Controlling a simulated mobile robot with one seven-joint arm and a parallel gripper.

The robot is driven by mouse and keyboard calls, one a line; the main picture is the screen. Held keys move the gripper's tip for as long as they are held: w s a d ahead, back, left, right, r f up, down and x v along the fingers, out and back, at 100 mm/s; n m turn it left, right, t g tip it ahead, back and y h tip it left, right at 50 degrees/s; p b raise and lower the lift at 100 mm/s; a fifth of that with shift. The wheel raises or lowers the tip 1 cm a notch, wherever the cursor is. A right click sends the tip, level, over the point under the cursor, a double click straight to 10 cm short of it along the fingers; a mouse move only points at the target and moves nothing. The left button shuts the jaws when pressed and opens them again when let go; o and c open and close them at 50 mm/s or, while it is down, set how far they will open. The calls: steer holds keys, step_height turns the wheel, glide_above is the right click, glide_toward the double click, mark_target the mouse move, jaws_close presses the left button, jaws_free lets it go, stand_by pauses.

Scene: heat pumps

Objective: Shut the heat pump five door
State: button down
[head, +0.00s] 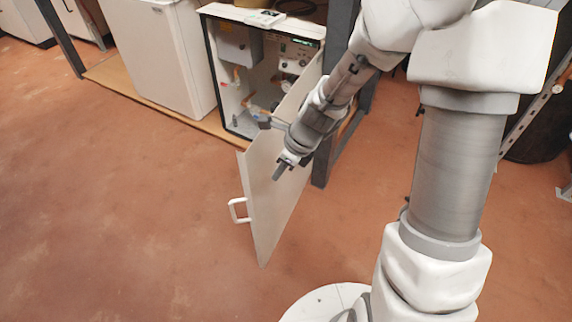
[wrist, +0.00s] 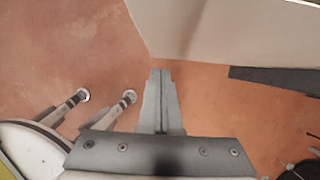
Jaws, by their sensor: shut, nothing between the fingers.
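The heat pump (head: 222,62) in the head view is a white cabinet with its front open and pipes and gauges showing inside. In the wrist view my gripper (wrist: 160,75) points at the floor, with the pale door panel (wrist: 230,30) beyond the fingertips.
A closed white cabinet (head: 165,55) stands left of the open one, on a wooden board (head: 120,85). A dark grey frame post (head: 325,150) stands right of the open cabinet. The reddish floor (head: 110,210) left of the door is clear.

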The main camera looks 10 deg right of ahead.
mark_target(256, 178)
steer(key=shift+w+a+f, duration=0.15)
steer(key=shift+w+a, duration=0.45)
steer(key=shift+a, duration=0.35)
steer(key=shift+w+a+f, duration=0.15)
steer(key=shift+w+a, duration=0.4)
steer(key=shift+a, duration=0.35)
